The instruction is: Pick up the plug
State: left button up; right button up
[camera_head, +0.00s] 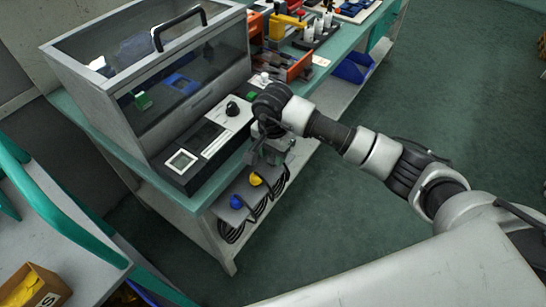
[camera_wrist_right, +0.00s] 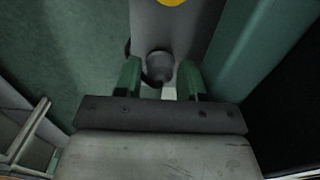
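A grey plug (camera_wrist_right: 160,66) shows in the right wrist view, between the two green fingertips of my right gripper (camera_wrist_right: 160,80). The fingers stand apart, with a narrow gap seen beside the plug; contact is not clear. In the head view my right gripper (camera_head: 272,152) is at the bench's front side, above the row of plugs, and hides the grey plug. A yellow plug (camera_head: 255,179) and a blue plug (camera_head: 236,202) sit beside it on a grey ledge; a yellow piece (camera_wrist_right: 172,2) shows at the wrist view's top edge. My left gripper is not in view.
Black cables (camera_head: 232,234) hang under the ledge. A clear-sided enclosure (camera_head: 150,75) and a control panel with a black knob (camera_head: 232,108) stand on the bench. Orange bins (camera_head: 290,66) stand further back. The green floor (camera_head: 440,90) at right is clear.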

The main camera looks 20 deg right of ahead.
jog(key=c, duration=0.7)
